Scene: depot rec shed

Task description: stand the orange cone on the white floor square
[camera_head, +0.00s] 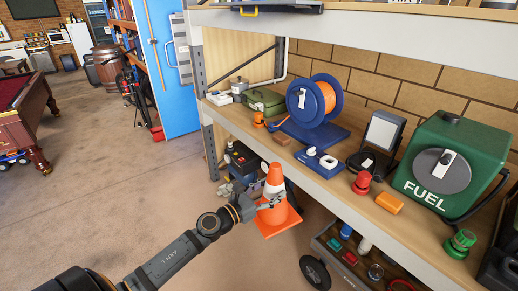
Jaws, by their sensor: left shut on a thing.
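The orange cone (274,213) with a white band stands roughly upright at the middle of the view, in front of the shelf. My left arm comes in from the lower left, and its gripper (268,201) is shut on the cone at about mid-height, hiding part of its side. The cone's square orange base shows below the gripper; I cannot tell whether it touches the floor. No white floor square shows in this view. My right gripper is not in view.
A metal-framed shelf (330,186) with a cable reel (303,102) and a green fuel can (441,165) runs along the right. A wheeled crate (350,262) and dark items stand below it. A pool table (22,120) is at the far left. Open concrete floor (110,200) lies left.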

